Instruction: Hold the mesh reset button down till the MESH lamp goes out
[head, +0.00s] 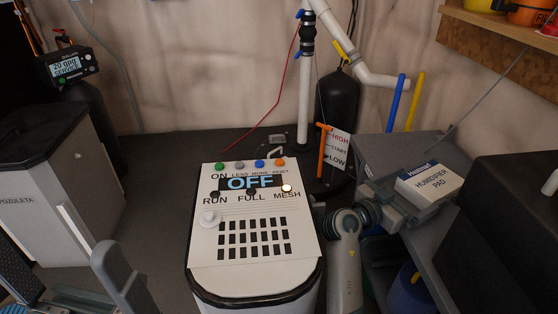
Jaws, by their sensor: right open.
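The white unit (255,262) stands in the middle of the head view. Its display reads OFF (250,183). The orange RESET button (280,162) is at the right end of the button row, with nothing touching it. The MESH lamp (287,188) is lit a warm yellow-white. The RUN lamp (214,194) and FULL lamp (251,191) are dark.
A HUMIDIFIER PAD box (430,182) lies on the grey shelf (440,262) close to my right gripper. An orange-handled rod (322,150) and a HIGH/START/LOW sign (337,148) stand behind the unit. A grey bin (60,180) is at left. The space above the unit's panel is clear.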

